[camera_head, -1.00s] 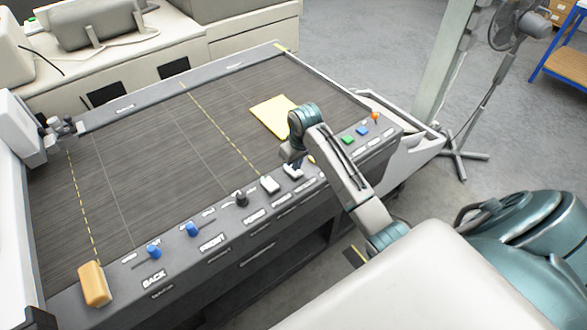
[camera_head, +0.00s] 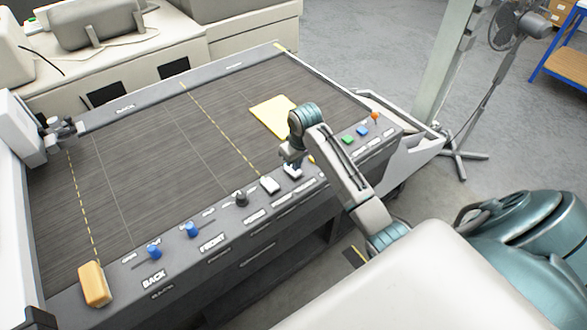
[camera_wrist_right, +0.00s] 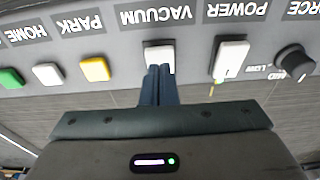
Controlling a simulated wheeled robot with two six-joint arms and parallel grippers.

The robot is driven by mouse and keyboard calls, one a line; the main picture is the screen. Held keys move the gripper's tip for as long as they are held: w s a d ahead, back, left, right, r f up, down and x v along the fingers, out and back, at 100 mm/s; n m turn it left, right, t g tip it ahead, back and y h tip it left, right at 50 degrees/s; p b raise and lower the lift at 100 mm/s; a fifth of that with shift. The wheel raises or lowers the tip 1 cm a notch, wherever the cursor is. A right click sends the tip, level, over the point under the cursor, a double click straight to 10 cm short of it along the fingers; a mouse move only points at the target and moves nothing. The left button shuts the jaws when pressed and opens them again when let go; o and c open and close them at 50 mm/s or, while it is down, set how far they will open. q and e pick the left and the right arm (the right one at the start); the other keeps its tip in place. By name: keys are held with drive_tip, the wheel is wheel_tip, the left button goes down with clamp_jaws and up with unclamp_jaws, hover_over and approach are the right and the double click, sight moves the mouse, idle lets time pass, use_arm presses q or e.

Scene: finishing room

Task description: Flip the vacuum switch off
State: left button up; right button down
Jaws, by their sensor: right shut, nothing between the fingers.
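The vacuum switch (camera_wrist_right: 160,55) is a white rocker below the VACUUM label in the right wrist view. In the head view it (camera_head: 292,173) is partly hidden by my right gripper (camera_head: 291,163). In the right wrist view the gripper (camera_wrist_right: 158,70) is shut and empty. Its fingertips overlap the near edge of the switch; whether they touch it I cannot tell. My left gripper is not in view.
The white power switch (camera_wrist_right: 231,60) and a dark knob (camera_wrist_right: 294,64) sit on one side; yellow (camera_wrist_right: 95,69), white (camera_wrist_right: 47,73) and green (camera_wrist_right: 10,78) buttons on the other. A yellow sheet (camera_head: 270,112) lies on the dark table bed (camera_head: 150,135). An orange block (camera_head: 94,284) sits at the front left corner.

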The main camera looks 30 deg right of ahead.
sight(297, 173)
drive_tip(key=shift+f, duration=0.95)
idle(1.0)
drive_tip(key=shift+r, duration=0.1)
drive_tip(key=shift+r+p, duration=0.4)
drive_tip(key=shift+r, duration=3.05)
drive_tip(key=shift+f, duration=0.1)
